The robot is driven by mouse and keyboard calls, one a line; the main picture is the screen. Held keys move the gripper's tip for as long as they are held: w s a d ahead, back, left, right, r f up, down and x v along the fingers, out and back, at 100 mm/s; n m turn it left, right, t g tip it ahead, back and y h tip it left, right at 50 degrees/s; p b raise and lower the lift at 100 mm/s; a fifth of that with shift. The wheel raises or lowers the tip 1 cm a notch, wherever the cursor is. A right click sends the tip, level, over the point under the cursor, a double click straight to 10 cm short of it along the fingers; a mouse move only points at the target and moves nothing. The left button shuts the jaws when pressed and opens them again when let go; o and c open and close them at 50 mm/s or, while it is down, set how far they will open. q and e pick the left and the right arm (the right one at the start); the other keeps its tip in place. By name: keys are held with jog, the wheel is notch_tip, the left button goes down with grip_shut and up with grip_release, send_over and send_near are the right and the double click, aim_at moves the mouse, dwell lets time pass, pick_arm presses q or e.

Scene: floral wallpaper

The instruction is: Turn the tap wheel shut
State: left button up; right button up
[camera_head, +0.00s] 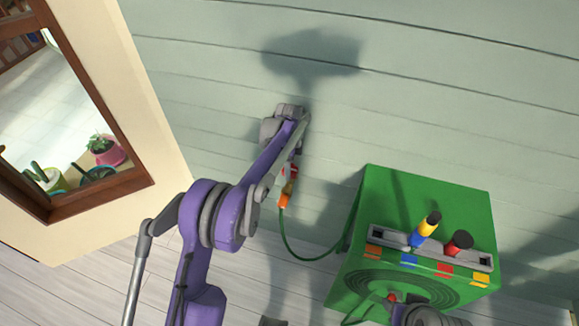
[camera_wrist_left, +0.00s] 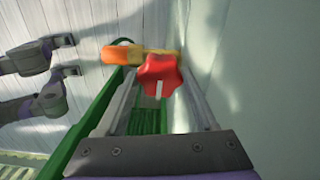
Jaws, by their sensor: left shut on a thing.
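The tap wheel (camera_wrist_left: 161,76) is red and lobed, with a white mark on its lower part. In the left wrist view it sits between the fingers of my left gripper (camera_wrist_left: 158,70), which is shut on it. The tap body (camera_wrist_left: 140,55) behind it is orange and yellow. In the head view the tap (camera_head: 287,190) is low on the wall, partly hidden by my left arm, and my left gripper (camera_head: 296,160) is at its upper end. The wheel itself is mostly hidden there. My right gripper is not clearly seen in either view.
A green hose (camera_head: 300,257) runs from the tap to a green box (camera_head: 375,215) at the right. A wood-framed opening (camera_head: 130,185) with plants behind is at the left. Pale plank wall lies behind the tap.

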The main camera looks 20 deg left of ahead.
pick_arm(q)
jog(key=shift+m, duration=1.2)
jog(key=o, duration=1.4)
